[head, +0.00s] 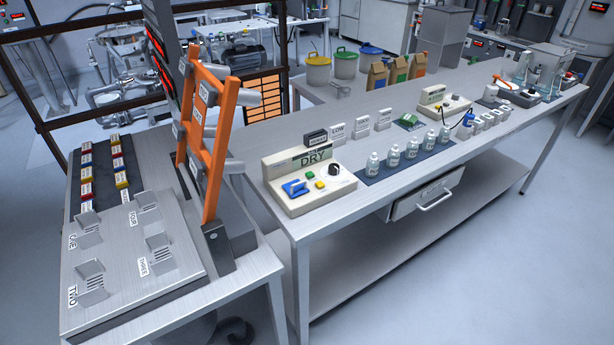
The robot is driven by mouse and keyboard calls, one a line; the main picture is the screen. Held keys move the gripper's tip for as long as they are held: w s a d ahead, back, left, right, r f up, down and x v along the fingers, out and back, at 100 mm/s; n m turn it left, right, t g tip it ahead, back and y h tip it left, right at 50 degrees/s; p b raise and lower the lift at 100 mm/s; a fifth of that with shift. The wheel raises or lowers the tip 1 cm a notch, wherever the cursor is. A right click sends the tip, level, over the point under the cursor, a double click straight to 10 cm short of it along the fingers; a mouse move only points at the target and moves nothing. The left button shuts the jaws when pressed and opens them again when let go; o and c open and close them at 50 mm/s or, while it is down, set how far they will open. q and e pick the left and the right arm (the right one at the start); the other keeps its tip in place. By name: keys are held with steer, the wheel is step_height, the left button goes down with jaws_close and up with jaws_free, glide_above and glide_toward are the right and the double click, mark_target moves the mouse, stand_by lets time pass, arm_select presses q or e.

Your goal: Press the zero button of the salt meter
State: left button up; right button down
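A beige meter box (290,207) stands at the near left end of the long bench. Its raised back panel carries a DRY label (313,157). On its top are a blue part (295,188), a green button (310,176), a yellow button (320,185) and a black knob (335,169). A second, smaller beige box (437,98) with a display and a dark cable stands farther back on the bench. The lettering on the buttons is too small to read, so I cannot tell which is the zero button. Neither of my grippers shows.
White bottles stand in a row on a dark mat (380,171). Label cards (361,128) stand behind them. A side table (130,262) at left holds metal brackets, colored blocks and an upright orange frame (215,150). The bench's front edge near the DRY box is clear.

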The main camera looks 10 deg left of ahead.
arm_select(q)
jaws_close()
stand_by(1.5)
